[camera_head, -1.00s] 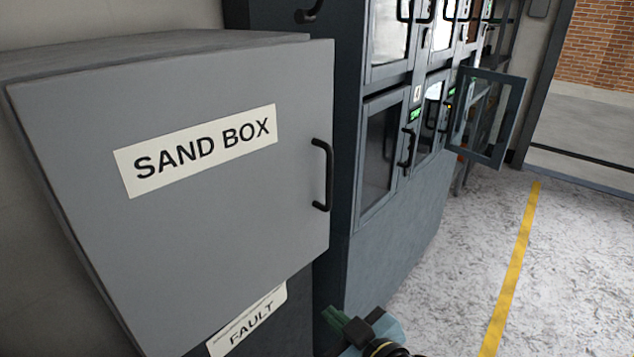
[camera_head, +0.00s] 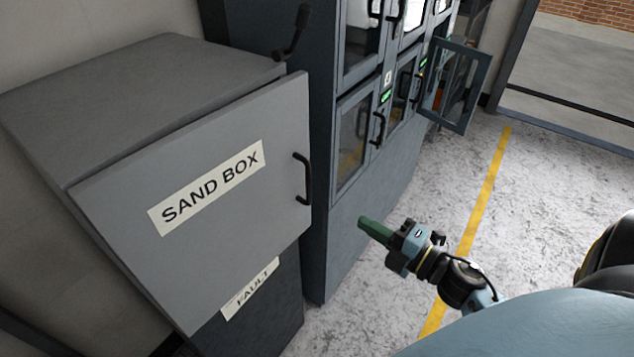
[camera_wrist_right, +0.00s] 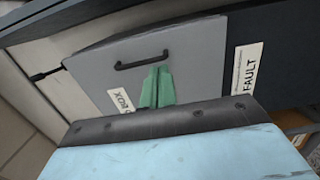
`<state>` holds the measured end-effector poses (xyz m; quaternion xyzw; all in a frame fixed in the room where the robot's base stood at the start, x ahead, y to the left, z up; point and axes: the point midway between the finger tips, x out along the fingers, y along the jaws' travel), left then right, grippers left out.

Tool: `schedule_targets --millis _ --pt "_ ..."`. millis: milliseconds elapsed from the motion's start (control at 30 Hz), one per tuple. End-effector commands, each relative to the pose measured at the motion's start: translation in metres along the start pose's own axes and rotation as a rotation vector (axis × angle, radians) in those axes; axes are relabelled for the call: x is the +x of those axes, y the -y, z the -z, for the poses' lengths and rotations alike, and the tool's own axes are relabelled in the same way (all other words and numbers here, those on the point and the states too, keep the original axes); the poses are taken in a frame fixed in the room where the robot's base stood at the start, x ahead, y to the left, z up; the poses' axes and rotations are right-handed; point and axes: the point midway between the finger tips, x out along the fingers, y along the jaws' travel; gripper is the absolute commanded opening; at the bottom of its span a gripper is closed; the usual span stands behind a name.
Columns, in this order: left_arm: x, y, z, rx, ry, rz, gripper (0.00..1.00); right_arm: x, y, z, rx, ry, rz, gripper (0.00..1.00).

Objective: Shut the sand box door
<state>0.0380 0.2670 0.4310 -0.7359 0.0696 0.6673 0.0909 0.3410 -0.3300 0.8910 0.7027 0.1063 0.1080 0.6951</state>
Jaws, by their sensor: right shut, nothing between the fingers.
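The sand box door (camera_head: 233,212) is a grey panel with a SAND BOX label and a black handle (camera_head: 303,178) at its right edge. It stands slightly ajar, its handle side a little out from the grey box (camera_head: 150,95). My right gripper (camera_head: 374,231), with green fingers, is shut and empty, to the right of the door and apart from it. In the right wrist view, the closed fingers (camera_wrist_right: 156,87) point toward the door (camera_wrist_right: 190,60), just below its handle (camera_wrist_right: 142,62) in the picture; contact cannot be told. My left gripper is not in view.
A FAULT label (camera_head: 250,288) is below the door. A dark locker cabinet (camera_head: 350,215) stands right of the box, with one glass door (camera_head: 455,85) hanging open. The speckled floor (camera_head: 455,165) with a yellow line (camera_head: 487,185) is clear.

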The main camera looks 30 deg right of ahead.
Motion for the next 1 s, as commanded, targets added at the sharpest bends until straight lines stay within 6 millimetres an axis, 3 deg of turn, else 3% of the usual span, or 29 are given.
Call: schedule_targets --millis 167,700,1000 --pt "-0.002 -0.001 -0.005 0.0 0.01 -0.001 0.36 0.012 0.0 0.0 -0.015 -0.011 0.003 0.0" --pt "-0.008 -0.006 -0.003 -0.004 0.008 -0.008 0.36 0.117 0.0 0.001 -0.012 -0.008 0.002 0.0" --pt "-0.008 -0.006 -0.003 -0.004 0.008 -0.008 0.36 0.139 0.001 0.001 -0.01 -0.008 0.004 0.0"
